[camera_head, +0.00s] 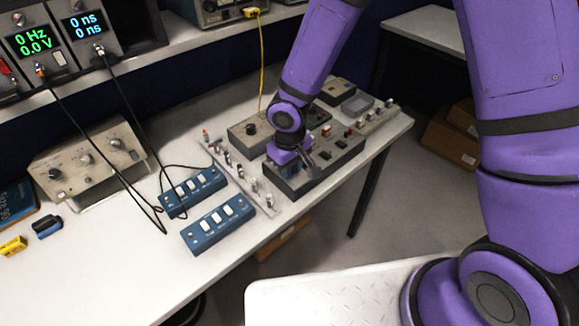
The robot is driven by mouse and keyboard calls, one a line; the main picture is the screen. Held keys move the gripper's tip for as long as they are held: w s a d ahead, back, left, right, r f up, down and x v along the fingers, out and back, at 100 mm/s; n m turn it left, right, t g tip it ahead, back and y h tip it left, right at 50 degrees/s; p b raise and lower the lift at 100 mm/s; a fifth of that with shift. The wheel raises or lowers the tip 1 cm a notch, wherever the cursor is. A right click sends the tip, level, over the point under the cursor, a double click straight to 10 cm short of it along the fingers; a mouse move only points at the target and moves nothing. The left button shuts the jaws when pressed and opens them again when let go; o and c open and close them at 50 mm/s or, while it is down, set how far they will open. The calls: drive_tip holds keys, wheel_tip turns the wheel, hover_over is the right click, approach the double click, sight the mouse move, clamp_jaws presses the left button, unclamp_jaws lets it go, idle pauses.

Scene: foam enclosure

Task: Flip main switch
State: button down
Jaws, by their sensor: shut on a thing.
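My gripper (292,163) is lowered from above onto the left part of a long grey control box (325,172) on the bench. Its fingertips are small and partly hidden by my wrist. It is shut at the box's top, where the main switch appears to be. The switch is covered by my gripper, so I cannot tell its position. A dark, lever-like piece shows just right of the fingers.
Two blue switch boxes (219,224) and a strip of small connectors (240,172) lie left of my gripper. A beige instrument (88,160) stands farther left. Black cables cross the bench (110,255), whose front left is mostly clear. Cardboard boxes (450,140) stand on the floor at right.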

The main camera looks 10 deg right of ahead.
drive_tip(key=shift+w+a+r+g+h, duration=0.15)
drive_tip(key=shift+g+h, duration=0.25)
drive_tip(key=shift+g, duration=0.2)
drive_tip(key=shift+w+r+g+h, duration=0.1)
drive_tip(key=shift+g+h, duration=0.3)
drive_tip(key=shift+g, duration=0.2)
drive_tip(key=c, duration=1)
unclamp_jaws()
drive_tip(key=v, duration=1)
drive_tip(key=shift+r, duration=0.3)
drive_tip(key=shift+w, duration=0.1)
